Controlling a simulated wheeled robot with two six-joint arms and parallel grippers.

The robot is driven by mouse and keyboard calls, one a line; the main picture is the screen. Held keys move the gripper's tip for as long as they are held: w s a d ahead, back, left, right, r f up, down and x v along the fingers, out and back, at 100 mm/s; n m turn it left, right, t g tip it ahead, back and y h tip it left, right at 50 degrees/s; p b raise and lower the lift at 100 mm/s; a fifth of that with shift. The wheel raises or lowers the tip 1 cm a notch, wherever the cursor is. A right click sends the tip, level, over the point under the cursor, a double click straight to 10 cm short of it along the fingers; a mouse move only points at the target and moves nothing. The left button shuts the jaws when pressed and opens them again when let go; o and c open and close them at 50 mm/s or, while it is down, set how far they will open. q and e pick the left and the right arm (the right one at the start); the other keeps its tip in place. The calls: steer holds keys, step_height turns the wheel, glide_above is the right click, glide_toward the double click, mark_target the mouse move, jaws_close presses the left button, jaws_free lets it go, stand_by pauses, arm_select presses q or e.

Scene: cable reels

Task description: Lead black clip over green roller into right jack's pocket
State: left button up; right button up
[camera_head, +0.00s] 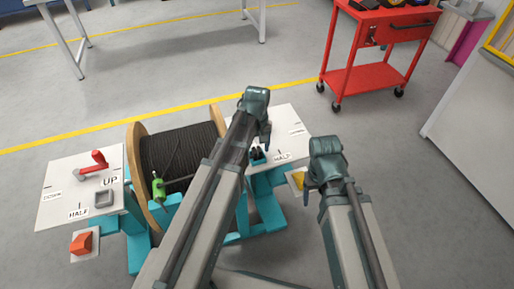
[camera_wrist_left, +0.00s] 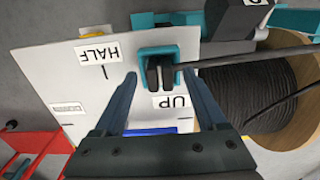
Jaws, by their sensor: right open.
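The black clip (camera_wrist_left: 158,75) sits inside the teal pocket (camera_wrist_left: 141,51) on the right jack's white top plate, beside the UP label. A black cable runs from it to the right in the left wrist view. My left gripper (camera_wrist_left: 160,76) is open, its fingers apart on either side of the pocket. In the head view my left gripper (camera_head: 262,138) hangs over the right jack plate (camera_head: 292,124), its arm hiding part of the reel. The green roller (camera_head: 158,190) stands at the reel's front. I cannot tell whether the cable lies over it. My right gripper (camera_head: 308,193) is open and apart from the jack.
The wooden reel (camera_head: 135,145) of black cable stands between the jacks. A red cart (camera_head: 360,76) stands behind right. Floor on the right is clear.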

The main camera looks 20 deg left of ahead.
arm_select(q)
steer(key=shift+r, duration=0.15)
arm_select(e)
steer(key=shift+r, duration=0.1)
arm_select(q)
step_height(320, 180, up, 14)
steer(key=p, duration=1.4)
steer(key=shift+f, duration=0.25)
arm_select(e)
step_height(320, 180, up, 14)
steer(key=shift+f, duration=0.2)
